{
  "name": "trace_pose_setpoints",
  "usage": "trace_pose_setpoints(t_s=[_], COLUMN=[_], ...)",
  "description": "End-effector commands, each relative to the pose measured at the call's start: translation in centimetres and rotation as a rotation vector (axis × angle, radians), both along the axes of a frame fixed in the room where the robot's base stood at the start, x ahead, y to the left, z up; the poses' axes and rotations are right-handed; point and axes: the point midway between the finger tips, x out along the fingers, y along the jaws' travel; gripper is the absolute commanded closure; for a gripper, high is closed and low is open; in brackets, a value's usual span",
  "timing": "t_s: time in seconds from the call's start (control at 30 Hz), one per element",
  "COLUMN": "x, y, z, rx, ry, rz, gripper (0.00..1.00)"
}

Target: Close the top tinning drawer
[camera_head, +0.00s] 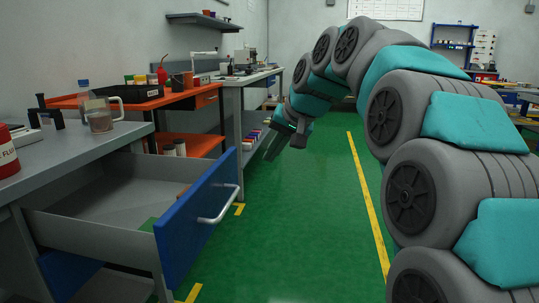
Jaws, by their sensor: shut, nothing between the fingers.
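The top drawer (185,230) of the grey bench at the left is pulled well out. It has a blue front and a silver bar handle (220,206), with grey sides. My gripper (275,150) is in the air beyond the drawer, up and to the right of the handle, pointing down. It is shut and empty, and it touches neither the drawer nor the handle. Part of a second blue front (68,275) shows below the drawer.
On the grey bench top (60,155) stand a glass jug (99,115) and a red flux container (7,155). An orange bench (165,100) and a grey bench (245,80) stand farther along the wall. The green floor (300,230) right of the drawer is clear.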

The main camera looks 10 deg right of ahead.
Motion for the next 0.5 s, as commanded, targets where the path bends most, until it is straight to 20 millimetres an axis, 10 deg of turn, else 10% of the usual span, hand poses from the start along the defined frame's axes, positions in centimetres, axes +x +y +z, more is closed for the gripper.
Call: trace_pose_setpoints(t_s=[0.5], x=[4.7], y=[3.9], z=[-6.6], rx=[-0.004], ry=[-0.001], rz=[0.002], gripper=[1.0])
